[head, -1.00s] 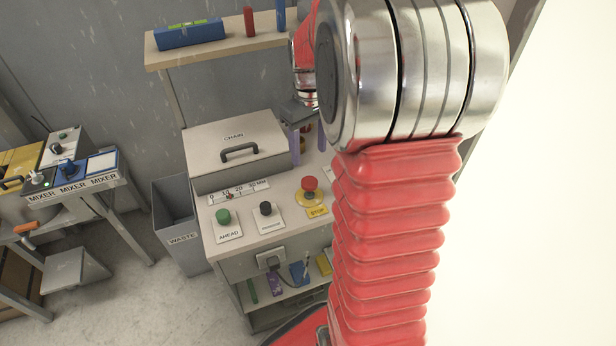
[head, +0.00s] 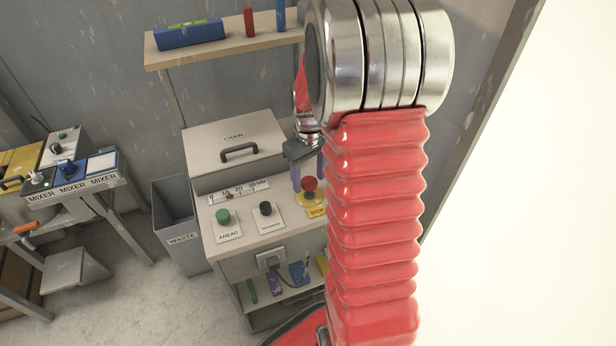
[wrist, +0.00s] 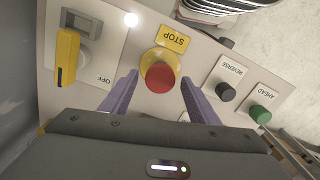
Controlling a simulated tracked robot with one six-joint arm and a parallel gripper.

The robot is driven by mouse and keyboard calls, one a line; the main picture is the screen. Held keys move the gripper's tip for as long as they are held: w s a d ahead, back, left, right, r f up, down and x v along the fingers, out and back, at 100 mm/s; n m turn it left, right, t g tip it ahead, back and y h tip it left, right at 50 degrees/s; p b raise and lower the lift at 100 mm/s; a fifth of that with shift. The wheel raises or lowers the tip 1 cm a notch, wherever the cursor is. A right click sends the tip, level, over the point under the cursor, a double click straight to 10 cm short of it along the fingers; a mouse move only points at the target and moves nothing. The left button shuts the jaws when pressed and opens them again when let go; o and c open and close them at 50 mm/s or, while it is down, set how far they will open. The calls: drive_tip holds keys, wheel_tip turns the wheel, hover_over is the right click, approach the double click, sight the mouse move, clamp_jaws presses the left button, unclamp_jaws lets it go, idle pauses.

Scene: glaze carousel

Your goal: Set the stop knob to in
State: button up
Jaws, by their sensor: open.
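The stop knob (head: 309,185) is a red mushroom button on a yellow base, beside a yellow STOP label (head: 317,212) on the control bench. It also shows in the wrist view (wrist: 159,76), where the red cap lies just ahead of and between my purple fingertips. My gripper (wrist: 147,88) is open, with one finger on each side of the knob and nothing between them at the tips that I can see held. In the head view my gripper is just behind the knob and partly hidden by my arm. I cannot tell whether the knob is in or out.
The green AHEAD knob (head: 223,217) and black REVERSE knob (head: 266,208) stand left of the stop knob. A yellow-handled OFF switch (wrist: 67,58) lies on the other side. The CHAIN box (head: 236,142) rises behind, and a grey waste bin (head: 181,226) stands at left.

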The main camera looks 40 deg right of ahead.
drive_tip(key=shift+c, duration=0.6)
clamp_jaws()
